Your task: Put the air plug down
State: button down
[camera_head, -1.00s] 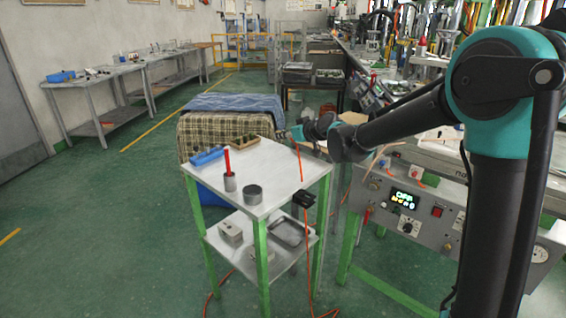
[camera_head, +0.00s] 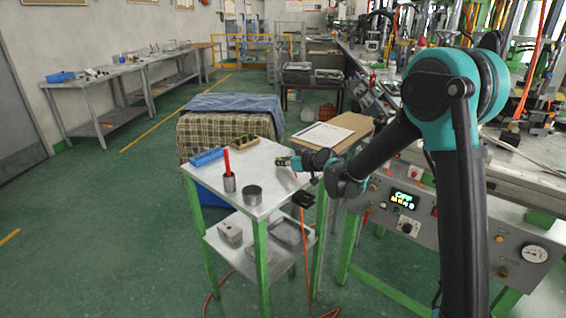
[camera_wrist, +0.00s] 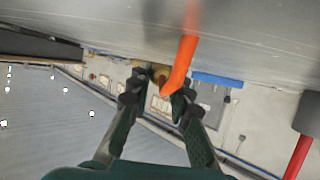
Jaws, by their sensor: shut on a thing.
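My gripper (camera_wrist: 154,100) shows in the wrist view with its two dark fingers close around a small brassy piece, the air plug (camera_wrist: 160,76). An orange hose (camera_wrist: 182,62) runs up from beside the plug and partly covers it. In the head view my gripper (camera_head: 288,162) is low over the right part of the small white table (camera_head: 285,187). The plug is too small to make out there. I cannot tell whether it touches the tabletop.
The control panel (camera_head: 405,212) is close on the right.

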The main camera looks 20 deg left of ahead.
jog(key=shift+f, duration=0.55)
jog(key=c, duration=1.4)
grip_release()
jog(key=shift+r, duration=0.15)
jog(key=v, duration=1.2)
jog(key=shift+r, duration=0.45)
jog(key=s+d+f+m+g+h, duration=0.1)
jog(key=s+d+f+m+h, duration=0.2)
jog(key=s+d, duration=0.4)
jog(key=s+d+f+m+g+h, duration=0.1)
jog(key=s+d+f+m+h, duration=0.3)
jog(key=d, duration=1.7)
jog(key=s+d+f+m+h, duration=0.4)
jog(key=s+d+f, duration=0.4)
jog(key=s+d, duration=0.3)
jog(key=d, duration=0.3)
jog(key=shift+s+m+g, duration=0.2)
jog(key=shift+m+g, duration=0.2)
